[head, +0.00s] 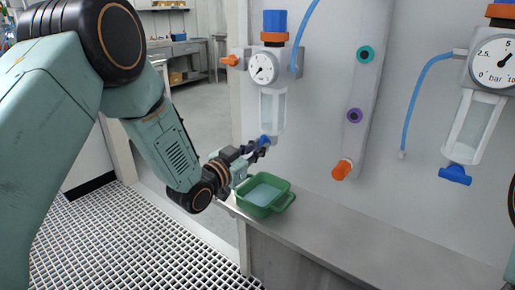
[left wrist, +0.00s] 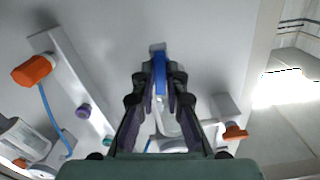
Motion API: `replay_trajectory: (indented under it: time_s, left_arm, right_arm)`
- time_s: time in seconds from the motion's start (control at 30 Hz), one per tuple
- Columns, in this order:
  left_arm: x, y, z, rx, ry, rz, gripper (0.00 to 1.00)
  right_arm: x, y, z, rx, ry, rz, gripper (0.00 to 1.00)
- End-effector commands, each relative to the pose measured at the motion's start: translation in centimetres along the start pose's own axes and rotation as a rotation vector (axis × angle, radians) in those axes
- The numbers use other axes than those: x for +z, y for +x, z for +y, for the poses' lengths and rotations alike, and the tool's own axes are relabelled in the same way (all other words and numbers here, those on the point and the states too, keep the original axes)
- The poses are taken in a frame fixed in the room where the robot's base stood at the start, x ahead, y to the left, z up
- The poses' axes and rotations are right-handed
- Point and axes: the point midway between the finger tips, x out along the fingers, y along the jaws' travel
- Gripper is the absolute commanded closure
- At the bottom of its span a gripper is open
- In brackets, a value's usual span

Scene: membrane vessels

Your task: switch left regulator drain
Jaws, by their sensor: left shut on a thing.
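The left regulator (head: 272,108) is on the wall, with a blue top knob (head: 274,21), a round gauge (head: 263,68) and a clear bowl. Its blue drain (head: 265,140) is at the bottom of the bowl, partly hidden by my gripper. My left gripper (head: 256,149) reaches it from the lower left and is shut on it. In the left wrist view the blue drain (left wrist: 160,72) lies between the two fingers of the left gripper (left wrist: 159,82). My right gripper is not in view.
A green tray (head: 283,204) with pale blue inside stands on the ledge (head: 350,240) below the drain. To the right are a grey column with an orange knob (head: 341,170) and a second regulator (head: 473,120) with a blue drain (head: 455,175). An orange valve (head: 230,60) sticks out left.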

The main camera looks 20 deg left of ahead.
Motion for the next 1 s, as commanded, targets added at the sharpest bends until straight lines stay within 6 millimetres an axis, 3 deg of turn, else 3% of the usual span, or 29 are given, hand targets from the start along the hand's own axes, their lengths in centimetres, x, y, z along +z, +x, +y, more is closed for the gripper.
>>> replay_trajectory:
  time_s: [0.47,1.0]
  left_arm:
    - [-0.1,0.0,0.0,0.002,0.067,0.002,1.00]
    - [-0.2,0.0,-0.1,0.001,0.520,0.003,1.00]
  right_arm:
    - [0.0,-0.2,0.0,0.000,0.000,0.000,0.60]
    - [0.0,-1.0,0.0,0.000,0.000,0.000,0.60]
